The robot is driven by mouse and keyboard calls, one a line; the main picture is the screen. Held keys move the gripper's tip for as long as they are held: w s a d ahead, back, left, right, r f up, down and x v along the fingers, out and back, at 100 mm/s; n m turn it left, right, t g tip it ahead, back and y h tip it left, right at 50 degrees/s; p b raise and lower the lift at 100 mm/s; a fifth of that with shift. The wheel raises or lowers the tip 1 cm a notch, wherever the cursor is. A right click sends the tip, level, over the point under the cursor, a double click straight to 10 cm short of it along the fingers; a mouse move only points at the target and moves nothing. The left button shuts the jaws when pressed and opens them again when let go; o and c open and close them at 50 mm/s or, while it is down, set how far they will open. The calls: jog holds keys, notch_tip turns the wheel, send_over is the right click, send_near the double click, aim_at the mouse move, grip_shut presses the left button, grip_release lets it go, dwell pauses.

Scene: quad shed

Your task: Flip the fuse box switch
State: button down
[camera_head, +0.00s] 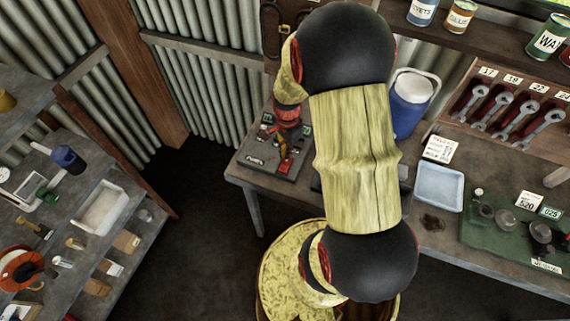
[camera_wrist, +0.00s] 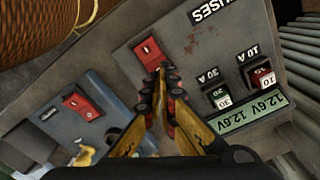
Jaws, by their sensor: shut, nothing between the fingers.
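The fuse box (camera_wrist: 185,45) is a worn grey panel marked FUSES, seen tilted in the wrist view.
In the wrist view, a second red switch (camera_wrist: 82,103) sits on a blue panel to the left. Fuses (camera_wrist: 220,97) and a green voltage display (camera_wrist: 254,112) lie right of the fingers. In the head view, a blue jug (camera_head: 408,105) stands behind my arm.

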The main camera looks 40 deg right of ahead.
jog(key=shift+f+b, duration=0.75)
jog(key=shift+f, duration=0.45)
dwell(1.2)
jog(key=shift+r, duration=0.1)
jog(key=shift+r+p, duration=2.6)
jog(key=shift+r, duration=0.9)
